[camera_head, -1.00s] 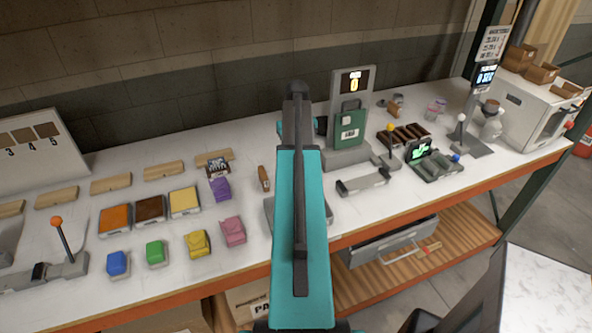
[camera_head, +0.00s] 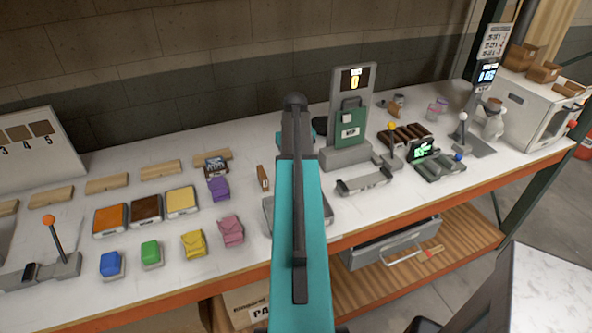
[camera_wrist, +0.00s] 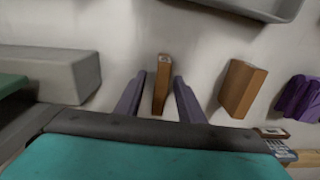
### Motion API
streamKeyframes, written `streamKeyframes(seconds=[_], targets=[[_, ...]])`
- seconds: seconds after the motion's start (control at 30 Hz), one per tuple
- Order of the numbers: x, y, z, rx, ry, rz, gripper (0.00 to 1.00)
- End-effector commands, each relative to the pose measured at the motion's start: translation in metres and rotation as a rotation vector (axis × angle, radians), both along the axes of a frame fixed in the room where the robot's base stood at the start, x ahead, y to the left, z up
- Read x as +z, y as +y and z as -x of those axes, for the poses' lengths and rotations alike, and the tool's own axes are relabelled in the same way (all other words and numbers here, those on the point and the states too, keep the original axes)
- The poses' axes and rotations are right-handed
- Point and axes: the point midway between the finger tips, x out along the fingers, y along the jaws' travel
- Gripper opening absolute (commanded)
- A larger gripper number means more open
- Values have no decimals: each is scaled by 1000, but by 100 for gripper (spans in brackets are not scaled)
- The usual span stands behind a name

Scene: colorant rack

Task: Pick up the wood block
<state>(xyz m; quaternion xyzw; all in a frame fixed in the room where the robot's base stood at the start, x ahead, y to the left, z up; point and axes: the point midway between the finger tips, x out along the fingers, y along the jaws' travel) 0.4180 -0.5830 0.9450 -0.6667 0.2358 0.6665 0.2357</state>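A narrow brown wood block (camera_wrist: 161,88) stands between the two fingers of my gripper (camera_wrist: 160,77) in the wrist view. The fingers are open, with a small gap on each side of the block. A second, wider brown wood block (camera_wrist: 241,88) lies just right of the right finger, outside the grip. This second block also shows in the head view (camera_head: 263,177), left of my teal arm. In the head view my arm hides the block between the fingers and the fingertips.
A purple item (camera_wrist: 298,97) lies beyond the second block. A grey scale base (camera_wrist: 60,75) is left of the fingers, and a grey tray (camera_wrist: 250,6) is at the top. The head view shows a green VIP item (camera_head: 350,130) and several coloured blocks on the white bench (camera_head: 90,190).

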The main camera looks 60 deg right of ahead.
Motion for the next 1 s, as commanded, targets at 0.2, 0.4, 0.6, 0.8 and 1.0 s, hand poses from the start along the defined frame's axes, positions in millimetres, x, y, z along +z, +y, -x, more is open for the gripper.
streamKeyframes(seconds=[0.2, 0.4, 0.6, 0.8, 1.0], targets=[[0, 0, 0, 0, 0, 0, 35], [0, 0, 0, 1, 0, 0, 25], [0, 0, 0, 1, 0, 0, 0], [0, 0, -1, 1, 0, 0, 0], [2, 0, -1, 1, 0, 0, 0]])
